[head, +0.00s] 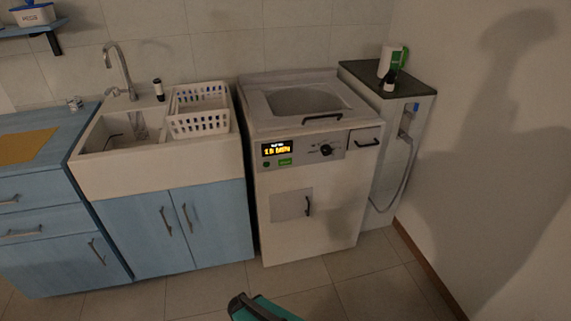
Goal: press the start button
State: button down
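A white washing machine (308,215) stands against the tiled wall, right of the sink cabinet. Its front panel has a lit display (277,148) with yellow text too small to read with certainty. Below the display are a green button-like patch (285,162) and a small dark round button (266,165). A dark knob (326,150) sits to their right. I cannot read which one is marked start. No gripper fingers show in the head view. A teal and black part at the bottom edge, well below the panel, may belong to my arm.
A sink (125,130) with a white basket (200,108) stands left of the machine, over blue cabinets (165,230). A narrow dark-topped unit (385,80) holding bottles stands to its right, beside a wall. The tiled floor (370,290) in front is clear.

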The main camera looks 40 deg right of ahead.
aim_at(286, 162)
jog(key=z, duration=0.85)
jog(key=k, duration=0.65)
jog(key=u, duration=0.8)
jog(key=i, duration=1)
